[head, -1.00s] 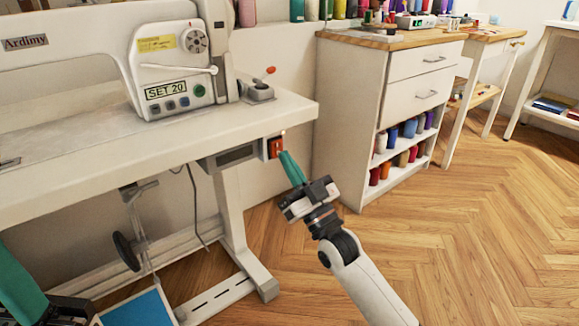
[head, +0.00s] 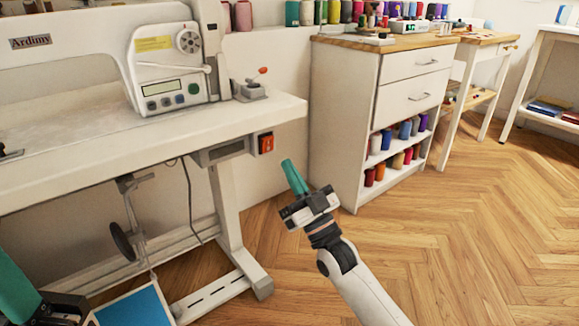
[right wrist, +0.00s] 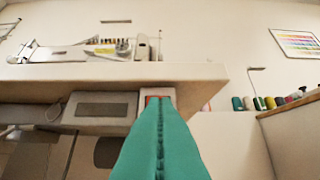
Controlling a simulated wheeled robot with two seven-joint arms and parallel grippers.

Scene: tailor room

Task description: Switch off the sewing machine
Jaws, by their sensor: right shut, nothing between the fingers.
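The white sewing machine (head: 65,60) stands on its table at the left of the head view. Its small display (head: 158,88) shows no lettering. The red-orange power switch (head: 266,143) sits on a box under the table's right front edge. In the right wrist view a strip of the switch (right wrist: 157,98) shows behind the fingertips, which hide the rest. My right gripper (head: 288,164) is shut and empty, with its teal fingers apart from the switch, to its lower right. My left gripper (head: 15,285) shows only partly at the lower left corner; its jaw state is unclear.
The sewing table (head: 200,137) has its edge and a leg close to my right gripper. A white drawer cabinet (head: 345,110) with thread spools stands to the right. The wooden floor (head: 440,250) at the right is clear.

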